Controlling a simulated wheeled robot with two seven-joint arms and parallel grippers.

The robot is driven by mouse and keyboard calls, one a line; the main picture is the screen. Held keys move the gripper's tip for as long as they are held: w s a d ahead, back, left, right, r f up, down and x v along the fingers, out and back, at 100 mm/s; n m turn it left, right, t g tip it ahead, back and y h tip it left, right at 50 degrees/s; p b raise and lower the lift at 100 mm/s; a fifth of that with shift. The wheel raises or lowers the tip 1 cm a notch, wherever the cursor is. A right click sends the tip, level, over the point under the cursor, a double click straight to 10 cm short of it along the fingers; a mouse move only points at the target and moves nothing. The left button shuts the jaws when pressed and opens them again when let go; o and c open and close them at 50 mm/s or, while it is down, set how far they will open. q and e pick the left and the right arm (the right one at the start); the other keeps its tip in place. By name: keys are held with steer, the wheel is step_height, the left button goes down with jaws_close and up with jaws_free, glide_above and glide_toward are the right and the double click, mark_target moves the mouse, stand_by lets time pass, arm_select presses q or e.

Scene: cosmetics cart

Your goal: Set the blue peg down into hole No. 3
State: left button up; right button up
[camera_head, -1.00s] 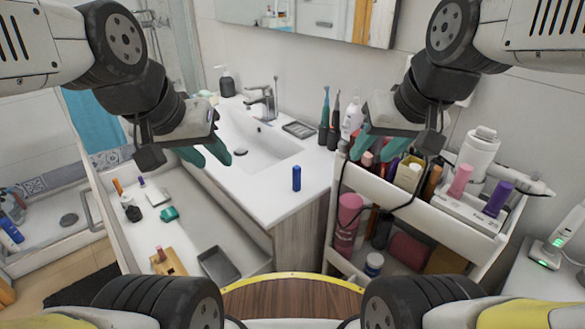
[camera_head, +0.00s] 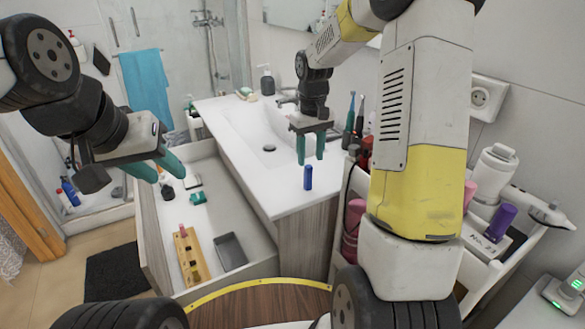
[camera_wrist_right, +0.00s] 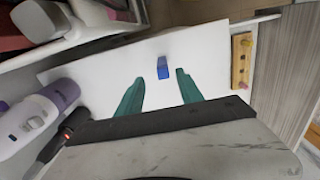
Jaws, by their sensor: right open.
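The blue peg (camera_head: 308,177) stands upright on the white counter near its front corner. My right gripper (camera_head: 310,161) is open above it, fingers pointing down. In the right wrist view the blue peg (camera_wrist_right: 163,68) shows between the fingers' lines, ahead of the tips, and is not gripped. A wooden block (camera_head: 187,258) with small pegs in it lies in the open drawer, and it shows at the right of the wrist view (camera_wrist_right: 236,75). I cannot read hole numbers on it. My left gripper (camera_head: 169,177) is open and empty over the drawer's far left part.
The drawer (camera_head: 160,235) also holds a grey tray (camera_head: 230,252) and a teal item (camera_head: 199,198). Toothbrushes stand right of the sink (camera_head: 268,148). The cart's white holder (camera_head: 485,243), marked "No. 2 3", carries a purple item (camera_head: 501,222). My right arm hides much of the cart.

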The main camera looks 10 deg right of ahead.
mark_target(308, 174)
steer(key=f, duration=0.7)
steer(key=shift+s+a+f, duration=0.1)
steer(key=shift+a, duration=0.15)
steer(key=shift+c, duration=0.4)
jaws_close()
